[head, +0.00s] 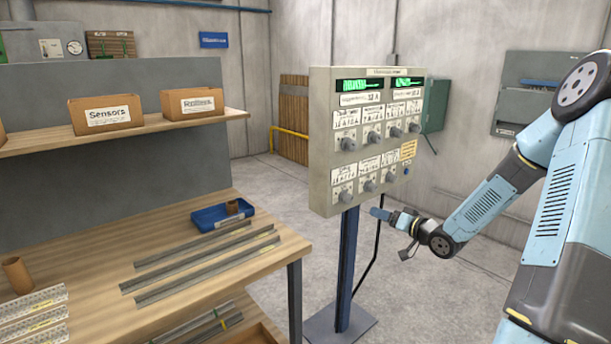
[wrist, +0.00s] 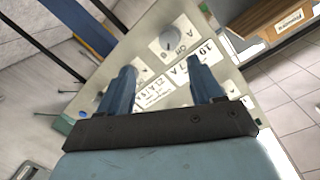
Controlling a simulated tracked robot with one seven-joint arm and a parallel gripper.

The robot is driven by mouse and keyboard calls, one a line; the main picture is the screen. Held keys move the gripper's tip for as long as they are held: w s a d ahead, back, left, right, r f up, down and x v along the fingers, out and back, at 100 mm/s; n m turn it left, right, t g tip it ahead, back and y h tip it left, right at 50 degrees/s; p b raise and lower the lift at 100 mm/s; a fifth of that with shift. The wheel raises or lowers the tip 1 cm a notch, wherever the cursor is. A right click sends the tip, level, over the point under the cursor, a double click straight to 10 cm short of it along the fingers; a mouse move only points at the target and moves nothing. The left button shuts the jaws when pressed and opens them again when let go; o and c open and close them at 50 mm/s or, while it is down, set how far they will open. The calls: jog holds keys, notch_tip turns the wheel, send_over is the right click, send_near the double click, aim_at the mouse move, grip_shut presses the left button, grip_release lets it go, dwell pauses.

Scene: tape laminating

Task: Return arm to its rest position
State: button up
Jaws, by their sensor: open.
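My arm reaches in from the right in the head view, and my gripper (head: 380,214) is near the lower right side of the control panel (head: 322,150). In the wrist view my gripper (wrist: 160,85) is open, with its two blue fingers apart and nothing between them. The panel face (wrist: 140,50) lies beyond the fingers, with a knob (wrist: 172,42) marked with an off label above and between them. I cannot tell whether a fingertip touches the panel.
The panel stands on a blue post (head: 346,270) with a base plate on the floor. A wooden workbench (head: 90,250) on the left holds metal strips and a blue tray (head: 222,214). A shelf (head: 130,134) carries labelled boxes. Floor right of the post is clear.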

jog(key=s+r+g+h, duration=0.5)
jog(key=s+r+h, duration=0.6)
jog(key=s+r, duration=0.35)
jog(key=s+a+r+g+y, duration=0.1)
jog(key=s+a+r, duration=0.2)
jog(key=s, duration=0.8)
jog(key=s+a+r+g, duration=0.2)
jog(key=s+a+r, duration=0.1)
jog(key=s, duration=0.9)
jog(key=shift+a+y, duration=0.15)
jog(key=shift+y, duration=0.25)
jog(key=shift+r, duration=0.1)
